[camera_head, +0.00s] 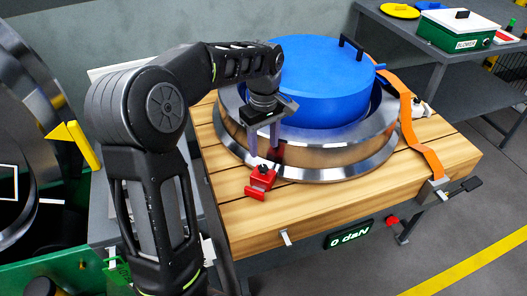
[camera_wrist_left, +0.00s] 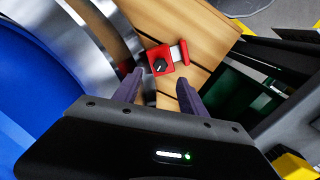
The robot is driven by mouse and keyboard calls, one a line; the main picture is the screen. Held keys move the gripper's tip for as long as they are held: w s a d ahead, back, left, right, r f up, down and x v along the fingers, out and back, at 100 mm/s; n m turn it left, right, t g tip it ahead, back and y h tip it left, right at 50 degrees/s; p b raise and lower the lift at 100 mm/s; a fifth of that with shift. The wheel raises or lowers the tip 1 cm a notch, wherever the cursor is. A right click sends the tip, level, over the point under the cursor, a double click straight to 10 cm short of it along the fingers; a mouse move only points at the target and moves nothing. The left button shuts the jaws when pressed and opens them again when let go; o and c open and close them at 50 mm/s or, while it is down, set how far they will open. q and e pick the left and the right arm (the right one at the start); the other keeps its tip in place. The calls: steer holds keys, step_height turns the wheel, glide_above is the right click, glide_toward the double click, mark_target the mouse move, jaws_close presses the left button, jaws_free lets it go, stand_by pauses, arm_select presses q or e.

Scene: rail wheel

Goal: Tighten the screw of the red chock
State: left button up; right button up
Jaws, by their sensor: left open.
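The red chock (camera_head: 262,179) sits on the wooden table top (camera_head: 330,205), close to the metal rim of the rail wheel (camera_head: 345,172). In the left wrist view the red chock (camera_wrist_left: 168,57) carries a black screw knob (camera_wrist_left: 160,66) on its face, with a pale metal piece beside it. My left gripper (camera_head: 266,145) comes down from above, just behind the chock in the head view. In the left wrist view its two fingers (camera_wrist_left: 157,92) are apart with nothing between them, and the chock lies beyond the fingertips. My right gripper is not in view.
A blue drum (camera_head: 318,85) sits inside the wheel, with an orange strap (camera_head: 407,115) at its right. A display reading 0 daN (camera_head: 349,234) and a red button (camera_head: 392,221) are at the table's front. A grey shelf with a green and white box (camera_head: 458,32) stands at the back right.

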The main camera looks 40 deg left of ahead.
mark_target(264, 168)
arm_select(q)
steer(key=shift+s+d+r, duration=0.1)
steer(key=shift+s+d, duration=0.05)
steer(key=shift+f, duration=4)
steer(key=shift+c, duration=0.4)
jaws_close()
